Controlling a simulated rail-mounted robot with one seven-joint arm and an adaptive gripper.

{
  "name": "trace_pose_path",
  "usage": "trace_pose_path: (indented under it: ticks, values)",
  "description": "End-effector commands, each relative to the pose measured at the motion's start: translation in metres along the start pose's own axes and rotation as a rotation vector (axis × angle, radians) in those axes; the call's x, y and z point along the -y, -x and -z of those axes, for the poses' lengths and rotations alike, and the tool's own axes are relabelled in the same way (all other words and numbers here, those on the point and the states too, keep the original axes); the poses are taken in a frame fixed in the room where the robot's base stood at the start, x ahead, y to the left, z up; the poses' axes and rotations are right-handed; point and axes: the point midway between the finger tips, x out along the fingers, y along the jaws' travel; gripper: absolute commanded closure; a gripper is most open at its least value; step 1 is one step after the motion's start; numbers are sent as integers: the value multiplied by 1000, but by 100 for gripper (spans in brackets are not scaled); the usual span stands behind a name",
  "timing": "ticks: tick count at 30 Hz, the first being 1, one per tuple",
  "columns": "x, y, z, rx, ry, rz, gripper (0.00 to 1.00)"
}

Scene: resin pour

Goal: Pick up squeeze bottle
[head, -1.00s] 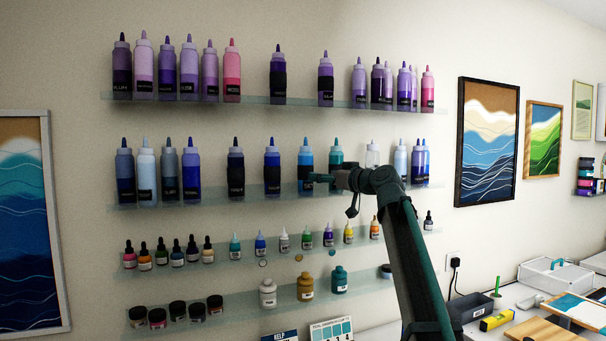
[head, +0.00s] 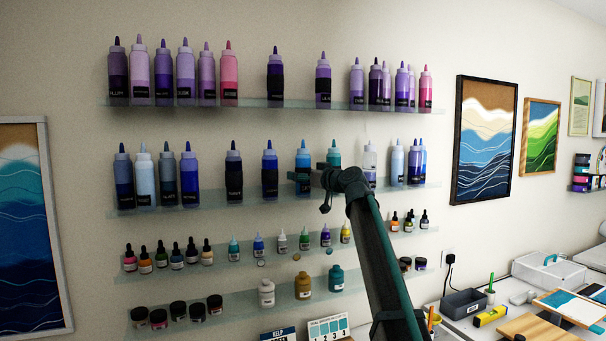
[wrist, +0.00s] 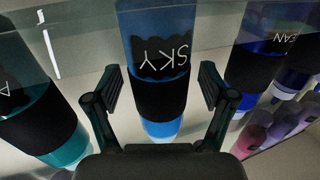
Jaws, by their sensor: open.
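Squeeze bottles with pointed caps stand on glass shelves on the wall. In the head view a sky-blue squeeze bottle (head: 304,158) stands upright on the second shelf, with my gripper (head: 300,178) at its lower front. In the wrist view the picture is upside down, and this bottle (wrist: 158,122), with a black band and the word SKY, lies between my two fingers (wrist: 161,82). The fingers are apart, one on each side of it, with visible gaps. My gripper is open and holds nothing. The bottle's lower part is partly hidden by my gripper in the head view.
A teal bottle (head: 334,153) stands close on the right, partly behind my arm. A dark blue bottle (head: 270,163) stands on the left with a gap. The purple row's shelf (head: 300,105) runs above; small dropper bottles (head: 282,241) stand below.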

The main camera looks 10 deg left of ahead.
Motion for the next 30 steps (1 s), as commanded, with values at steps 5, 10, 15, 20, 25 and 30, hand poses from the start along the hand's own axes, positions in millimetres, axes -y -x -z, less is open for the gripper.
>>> trace_pose_path:
  ticks: [5,10,15,20,25,30]
  values:
    - [0,1,0,0,0,0,28]
    - [0,1,0,0,0,0,56]
    - [0,1,0,0,0,0,84]
    - [0,1,0,-1,0,0,92]
    - [0,1,0,-1,0,-1,92]
    - [0,2,2,-1,0,-1,92]
